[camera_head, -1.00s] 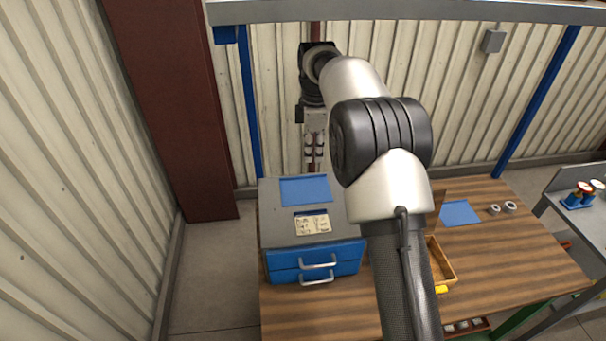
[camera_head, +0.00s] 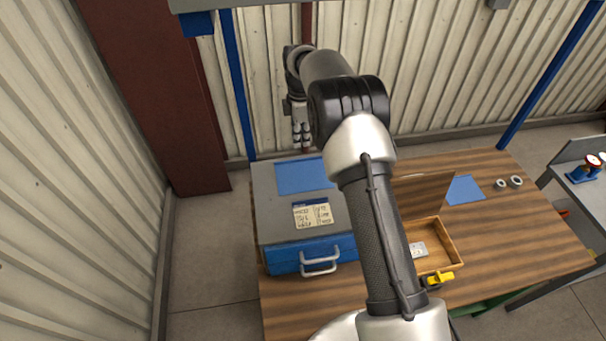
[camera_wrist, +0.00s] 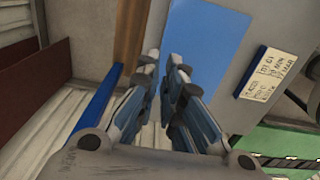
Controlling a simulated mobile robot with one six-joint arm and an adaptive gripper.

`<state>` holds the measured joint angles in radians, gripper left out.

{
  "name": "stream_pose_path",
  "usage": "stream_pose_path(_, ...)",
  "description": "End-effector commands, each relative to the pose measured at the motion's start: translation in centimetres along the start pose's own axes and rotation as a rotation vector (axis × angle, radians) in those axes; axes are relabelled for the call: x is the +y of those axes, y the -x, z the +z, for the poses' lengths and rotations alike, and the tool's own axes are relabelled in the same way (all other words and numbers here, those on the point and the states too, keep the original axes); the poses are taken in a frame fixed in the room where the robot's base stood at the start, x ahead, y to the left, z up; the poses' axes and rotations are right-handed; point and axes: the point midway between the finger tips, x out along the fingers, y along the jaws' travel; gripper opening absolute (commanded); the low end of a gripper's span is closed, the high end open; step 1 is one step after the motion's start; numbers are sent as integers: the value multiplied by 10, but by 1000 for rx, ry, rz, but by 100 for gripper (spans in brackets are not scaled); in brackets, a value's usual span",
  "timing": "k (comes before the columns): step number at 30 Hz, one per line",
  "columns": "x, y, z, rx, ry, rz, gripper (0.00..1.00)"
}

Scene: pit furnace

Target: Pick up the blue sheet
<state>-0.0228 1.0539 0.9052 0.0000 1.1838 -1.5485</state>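A flat blue sheet (camera_head: 303,176) lies on the grey top of the blue tool chest, above a label card; my arm hides none of it except perhaps its right edge. It also shows in the wrist view (camera_wrist: 208,42), beyond the right finger. My gripper (camera_head: 302,143) points down at the back of the chest, above and behind the sheet. In the wrist view my gripper (camera_wrist: 163,65) has a narrow gap between its fingertips, with nothing held. A second blue sheet (camera_head: 464,190) lies on the wooden table to the right.
The tool chest (camera_head: 268,222) stands on the table (camera_head: 510,230) with handles at its front. A label card (camera_head: 312,214) lies on it. An open wooden box (camera_head: 440,262) and two grey rings (camera_head: 508,182) are to the right. The ribbed wall is close behind the gripper.

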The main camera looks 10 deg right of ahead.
Motion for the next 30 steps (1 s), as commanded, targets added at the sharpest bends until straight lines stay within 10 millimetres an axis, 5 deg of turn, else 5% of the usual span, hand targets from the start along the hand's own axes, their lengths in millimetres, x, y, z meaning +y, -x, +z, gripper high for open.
stream_pose_path(21,-2,-76,-4,0,-1,-1,8)
stream_pose_path(30,-2,-77,-3,0,-1,1,2)
